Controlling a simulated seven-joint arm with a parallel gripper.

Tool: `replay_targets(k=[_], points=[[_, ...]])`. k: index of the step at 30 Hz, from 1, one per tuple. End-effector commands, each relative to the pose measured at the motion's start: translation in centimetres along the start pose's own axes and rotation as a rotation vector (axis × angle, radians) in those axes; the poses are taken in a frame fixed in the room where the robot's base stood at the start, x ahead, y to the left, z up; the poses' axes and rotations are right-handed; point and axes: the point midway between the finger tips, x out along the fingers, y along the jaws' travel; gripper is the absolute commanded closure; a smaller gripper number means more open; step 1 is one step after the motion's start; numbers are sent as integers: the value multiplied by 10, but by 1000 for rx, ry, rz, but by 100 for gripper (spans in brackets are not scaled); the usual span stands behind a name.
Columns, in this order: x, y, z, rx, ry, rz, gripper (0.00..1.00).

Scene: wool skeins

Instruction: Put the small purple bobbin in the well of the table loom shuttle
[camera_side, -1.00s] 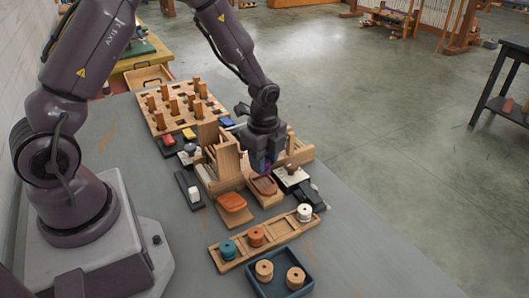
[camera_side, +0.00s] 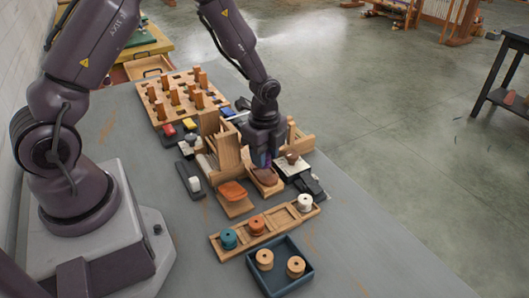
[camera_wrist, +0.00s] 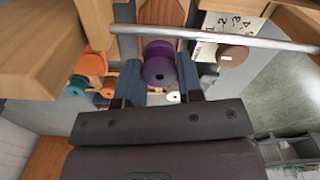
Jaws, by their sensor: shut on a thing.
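The small purple bobbin (camera_wrist: 158,66) is held between the two blue fingertips of my gripper (camera_wrist: 160,80) in the wrist view. In the side view my gripper (camera_side: 264,156) is over the front of the wooden table loom (camera_side: 228,152), and only a sliver of purple shows there. A brown, boat-shaped piece in a pale wooden holder (camera_side: 266,179), apparently the shuttle, lies just below and in front of the fingers. Its well is mostly hidden by my gripper. I cannot tell whether the bobbin touches it.
An orange skein (camera_side: 232,191) on a wooden stand is left of the holder. A wooden rack (camera_side: 285,219) with teal, orange and white bobbins and a blue tray (camera_side: 304,287) are in front. A peg board (camera_side: 160,113) stands behind. A metal bar (camera_wrist: 225,38) crosses the wrist view.

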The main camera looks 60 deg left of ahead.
Motion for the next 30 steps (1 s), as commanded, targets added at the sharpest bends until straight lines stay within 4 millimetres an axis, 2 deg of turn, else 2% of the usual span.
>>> replay_targets(k=[14, 30], points=[[2, 0, 0, 0, 0, 0, 88], [17, 0, 0, -1, -1, 0, 88]])
